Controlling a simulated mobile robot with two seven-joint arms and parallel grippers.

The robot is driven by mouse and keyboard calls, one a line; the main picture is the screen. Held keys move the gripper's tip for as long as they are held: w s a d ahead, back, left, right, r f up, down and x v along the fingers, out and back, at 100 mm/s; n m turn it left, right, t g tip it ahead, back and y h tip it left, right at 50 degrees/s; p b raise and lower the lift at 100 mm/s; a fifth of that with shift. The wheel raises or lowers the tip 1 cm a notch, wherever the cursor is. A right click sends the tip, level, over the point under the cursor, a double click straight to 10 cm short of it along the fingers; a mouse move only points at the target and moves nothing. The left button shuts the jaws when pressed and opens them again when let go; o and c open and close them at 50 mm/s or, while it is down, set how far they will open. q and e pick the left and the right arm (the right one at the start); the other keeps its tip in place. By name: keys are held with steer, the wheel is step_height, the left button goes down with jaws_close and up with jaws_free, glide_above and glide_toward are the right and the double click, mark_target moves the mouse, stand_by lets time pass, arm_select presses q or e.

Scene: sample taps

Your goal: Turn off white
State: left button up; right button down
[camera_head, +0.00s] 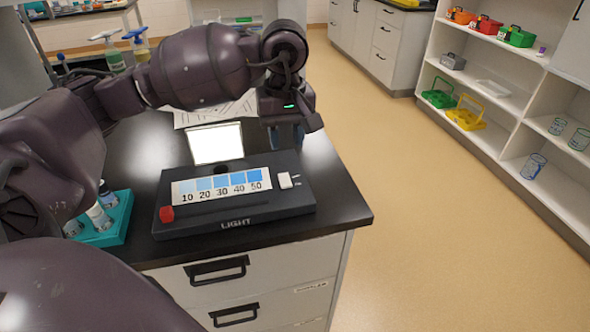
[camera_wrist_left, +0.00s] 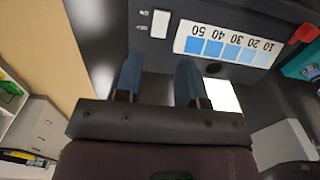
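The dark light box (camera_head: 235,219), marked LIGHT, sits on the black bench top. A small white switch (camera_head: 285,180) is at the right end of its top face, beside a blue strip numbered 10 to 50. A bright white panel (camera_head: 217,143) stands behind the box. My left gripper (camera_head: 287,136) is behind the box's right end, pointing down, apart from the switch. In the left wrist view, its two blue fingers (camera_wrist_left: 160,62) are spread with nothing between them, and the white switch (camera_wrist_left: 160,23) lies beyond them. My right gripper is not in view.
A red knob (camera_head: 166,214) sits at the box's left front corner. A teal rack (camera_head: 118,224) with bottles stands to the left. The bench's right edge is close to the box, with open floor beyond.

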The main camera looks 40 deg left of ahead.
arm_select(q)
glide_above(287, 184)
steer(key=f, duration=0.4)
steer(key=shift+s, duration=0.2)
step_height(287, 184, down, 6)
steer(key=shift+w+f+b, duration=0.1)
steer(key=shift+f+b, duration=0.05)
steer(key=shift+b, duration=0.3)
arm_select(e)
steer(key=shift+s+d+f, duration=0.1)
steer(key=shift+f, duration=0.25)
